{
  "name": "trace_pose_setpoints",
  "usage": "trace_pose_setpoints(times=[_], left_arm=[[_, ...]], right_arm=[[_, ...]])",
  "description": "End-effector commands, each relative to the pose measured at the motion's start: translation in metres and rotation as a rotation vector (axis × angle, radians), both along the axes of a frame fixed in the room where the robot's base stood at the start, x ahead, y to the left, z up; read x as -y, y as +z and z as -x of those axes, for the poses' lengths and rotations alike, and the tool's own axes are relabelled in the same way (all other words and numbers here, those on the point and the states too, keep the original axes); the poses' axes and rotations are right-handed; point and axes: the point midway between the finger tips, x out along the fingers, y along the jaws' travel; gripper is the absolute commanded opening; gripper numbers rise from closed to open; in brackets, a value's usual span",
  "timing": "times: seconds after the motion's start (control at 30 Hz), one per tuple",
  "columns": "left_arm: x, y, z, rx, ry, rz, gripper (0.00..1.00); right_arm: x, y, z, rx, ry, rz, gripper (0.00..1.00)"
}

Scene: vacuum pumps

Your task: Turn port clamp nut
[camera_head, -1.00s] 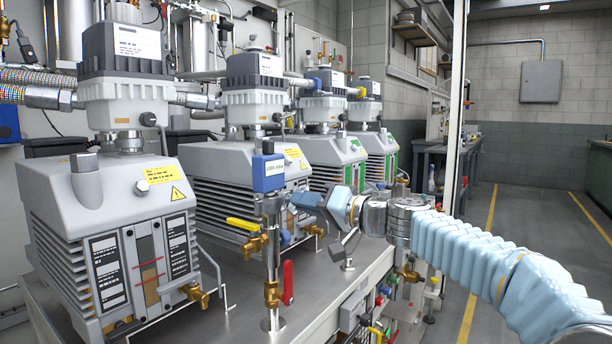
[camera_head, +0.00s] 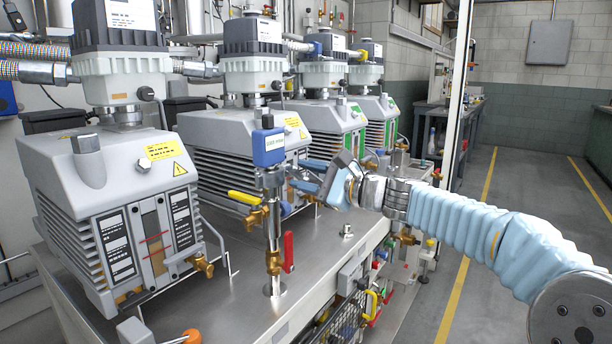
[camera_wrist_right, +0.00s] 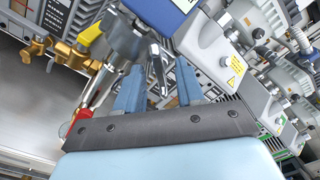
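The port clamp (camera_head: 272,179) is a metal ring on the upright pipe, just below a blue gauge head (camera_head: 268,146). In the right wrist view the clamp (camera_wrist_right: 128,42) is large, with its slim metal nut or wing (camera_wrist_right: 157,67) sticking out towards me. My right gripper (camera_head: 298,174) reaches in from the right, beside the clamp. Its two blue fingers also show in the wrist view (camera_wrist_right: 158,88), apart, with the nut's wing between them. I see a gap on either side, though contact at the tips is hard to judge. My left gripper is not in view.
A yellow-handled valve (camera_head: 244,198) and a red-handled valve (camera_head: 288,252) sit close to the pipe. Grey pumps (camera_head: 108,180) stand to the left and behind (camera_head: 240,135). The aisle (camera_head: 500,230) at right is free.

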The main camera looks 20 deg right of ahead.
Motion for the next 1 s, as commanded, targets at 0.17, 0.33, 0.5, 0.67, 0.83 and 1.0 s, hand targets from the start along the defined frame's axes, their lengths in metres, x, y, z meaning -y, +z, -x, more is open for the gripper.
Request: trace_pose_setpoints(times=[0.17, 0.33, 0.5, 0.67, 0.83, 1.0], left_arm=[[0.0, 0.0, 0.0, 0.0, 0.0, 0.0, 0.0], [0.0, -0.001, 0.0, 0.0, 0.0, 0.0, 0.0], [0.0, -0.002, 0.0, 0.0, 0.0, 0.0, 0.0], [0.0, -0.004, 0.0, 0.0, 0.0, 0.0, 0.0], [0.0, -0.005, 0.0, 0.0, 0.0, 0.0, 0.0], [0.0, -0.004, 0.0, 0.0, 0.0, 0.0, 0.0]], right_arm=[[-0.001, 0.0, 0.0, 0.0, 0.001, 0.001, 0.38], [0.001, 0.0, 0.002, 0.002, 0.001, 0.001, 0.38], [0.004, 0.0, 0.007, 0.003, 0.001, 0.003, 0.38], [0.007, 0.0, 0.013, 0.002, 0.002, 0.002, 0.38], [0.009, 0.0, 0.017, 0.001, 0.002, 0.001, 0.38], [0.009, 0.0, 0.017, 0.001, 0.002, 0.001, 0.38]])
